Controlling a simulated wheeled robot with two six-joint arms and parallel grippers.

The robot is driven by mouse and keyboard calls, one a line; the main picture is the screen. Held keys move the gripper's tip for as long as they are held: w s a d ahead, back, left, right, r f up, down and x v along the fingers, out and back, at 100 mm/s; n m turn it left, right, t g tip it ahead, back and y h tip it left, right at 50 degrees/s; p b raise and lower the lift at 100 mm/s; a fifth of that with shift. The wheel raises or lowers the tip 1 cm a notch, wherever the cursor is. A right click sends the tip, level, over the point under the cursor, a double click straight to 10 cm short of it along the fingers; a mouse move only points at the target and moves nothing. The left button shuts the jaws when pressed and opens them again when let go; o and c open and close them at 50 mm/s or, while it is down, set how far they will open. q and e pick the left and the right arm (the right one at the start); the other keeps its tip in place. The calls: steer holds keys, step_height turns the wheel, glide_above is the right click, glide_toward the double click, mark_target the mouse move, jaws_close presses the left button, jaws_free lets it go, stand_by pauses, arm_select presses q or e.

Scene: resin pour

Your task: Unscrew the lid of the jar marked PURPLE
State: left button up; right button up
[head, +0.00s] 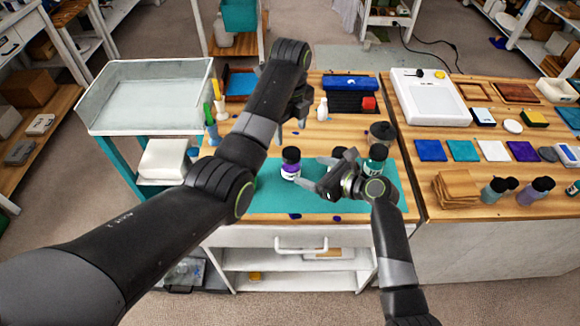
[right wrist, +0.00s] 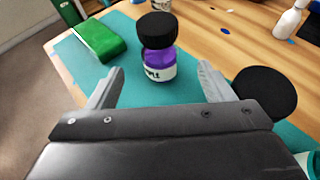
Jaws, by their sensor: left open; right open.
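The purple jar (head: 291,168) stands upright on the teal mat (head: 268,200), with its black lid on. Its white label carries lettering too small to read fully. It also shows in the right wrist view (right wrist: 160,62), just beyond the fingertips. My right gripper (head: 310,172) is open and low over the mat, to the right of the jar, its fingers pointing towards it. In the right wrist view the open fingers (right wrist: 160,85) are spread with nothing between them. My left gripper (head: 291,128) is open and empty, higher up and behind the jar.
A second black-lidded jar (right wrist: 265,88) is close to my right finger. A green-labelled jar (head: 376,160) and a grey lidded pot (head: 382,134) stand further right. A white bottle (head: 322,109) stands behind. The mat's front left is clear.

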mark_target(298, 165)
arm_select(q)
steer(key=shift+s+d+r, duration=0.1)
steer(key=shift+s+d, duration=0.05)
arm_select(e)
steer(key=x, duration=0.9)
steer(key=shift+w, duration=0.1)
jaws_close()
arm_select(q)
steer(key=m, duration=0.4)
steer(key=shift+f+m, duration=0.3)
steer(key=shift+f, duration=0.3)
step_height(298, 165, down, 7)
steer(key=shift+r, duration=0.1)
